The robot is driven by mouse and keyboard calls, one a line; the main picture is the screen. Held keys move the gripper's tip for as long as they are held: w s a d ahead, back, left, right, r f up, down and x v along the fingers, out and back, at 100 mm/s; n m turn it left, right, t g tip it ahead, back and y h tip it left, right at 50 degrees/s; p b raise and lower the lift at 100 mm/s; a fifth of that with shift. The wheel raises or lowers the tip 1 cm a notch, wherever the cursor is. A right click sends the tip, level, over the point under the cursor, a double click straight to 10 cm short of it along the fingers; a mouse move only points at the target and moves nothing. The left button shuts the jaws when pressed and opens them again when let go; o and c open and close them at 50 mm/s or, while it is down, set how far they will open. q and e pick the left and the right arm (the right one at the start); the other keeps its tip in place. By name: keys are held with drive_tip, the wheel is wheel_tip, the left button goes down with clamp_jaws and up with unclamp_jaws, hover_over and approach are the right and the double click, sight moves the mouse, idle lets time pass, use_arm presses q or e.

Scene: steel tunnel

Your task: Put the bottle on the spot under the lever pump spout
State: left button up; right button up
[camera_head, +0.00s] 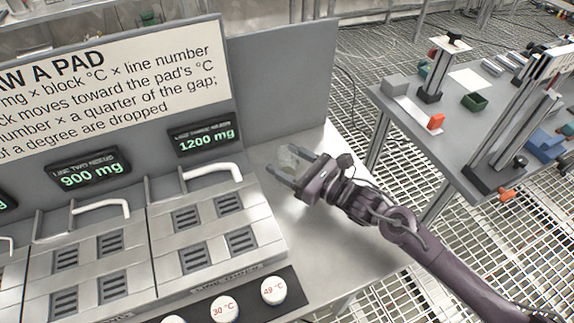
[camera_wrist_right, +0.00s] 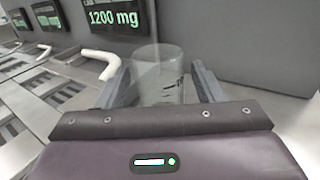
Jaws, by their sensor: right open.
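A clear, see-through vessel, probably the bottle (camera_head: 290,157), stands on the pale counter beside the grey back panel. In the right wrist view the vessel (camera_wrist_right: 158,70) shows between my two fingers, with dark marks on its side. My right gripper (camera_head: 287,170) is open around it, and a gap shows beside the fingers; contact cannot be told. White curved pipes (camera_head: 213,171) stand over the slotted metal blocks to its left. I cannot tell whether one is the lever pump spout, and no marked spot is clear. My left gripper is not in view.
Displays reading 1200 mg (camera_head: 203,138) and 900 mg (camera_head: 88,175) hang on the back panel. Round temperature knobs (camera_head: 273,290) line the front. A grey table (camera_head: 480,140) with small blocks and posts stands at the right. Bare counter lies around my right gripper.

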drive_tip(key=shift+x, duration=1)
drive_tip(key=shift+c, duration=0.2)
drive_tip(key=c, duration=1)
drive_tip(key=shift+c, duration=0.7)
drive_tip(key=shift+r, duration=0.15)
